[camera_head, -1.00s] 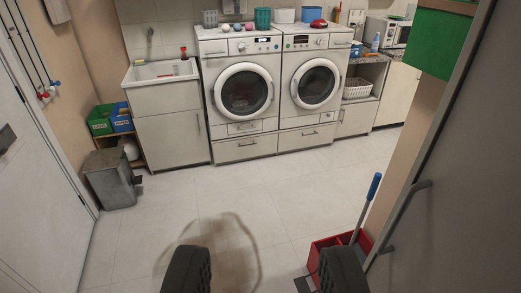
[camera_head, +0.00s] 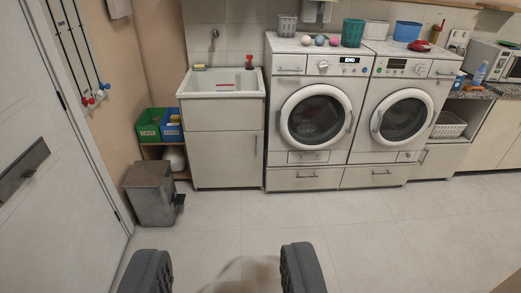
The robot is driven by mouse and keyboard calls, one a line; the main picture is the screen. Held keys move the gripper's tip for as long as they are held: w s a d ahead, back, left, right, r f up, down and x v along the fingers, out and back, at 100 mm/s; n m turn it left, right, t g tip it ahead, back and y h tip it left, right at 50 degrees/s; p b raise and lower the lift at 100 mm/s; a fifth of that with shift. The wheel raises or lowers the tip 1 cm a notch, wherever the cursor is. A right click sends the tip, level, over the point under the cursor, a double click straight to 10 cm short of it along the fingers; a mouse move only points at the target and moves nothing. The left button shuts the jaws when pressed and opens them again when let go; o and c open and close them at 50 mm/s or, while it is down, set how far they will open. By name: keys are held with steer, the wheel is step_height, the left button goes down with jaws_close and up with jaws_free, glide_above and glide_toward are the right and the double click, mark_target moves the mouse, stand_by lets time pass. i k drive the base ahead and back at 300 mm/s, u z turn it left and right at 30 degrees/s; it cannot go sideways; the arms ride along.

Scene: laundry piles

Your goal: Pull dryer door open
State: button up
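Two white front-loading machines stand side by side against the back wall: a left machine (camera_head: 278,95) with a lit display and a right machine (camera_head: 441,88). I cannot tell which is the dryer. The left round door (camera_head: 318,118) and the right round door (camera_head: 405,118) both look closed.
A sink cabinet (camera_head: 223,160) stands left of the machines. A grey pedal bin (camera_head: 151,196) and green (camera_head: 150,125) and blue bins are further left. A white door (camera_head: 50,220) borders the left. The floor (camera_head: 370,235) ahead is clear.

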mark_target(282, 119)
steer(key=u, duration=0.05)
steer(key=i, duration=1.25)
steer(key=z, duration=0.25)
steer(key=i, duration=1.25)
steer(key=z, duration=0.7)
steer(key=i, duration=1.15)
steer(key=z, duration=0.35)
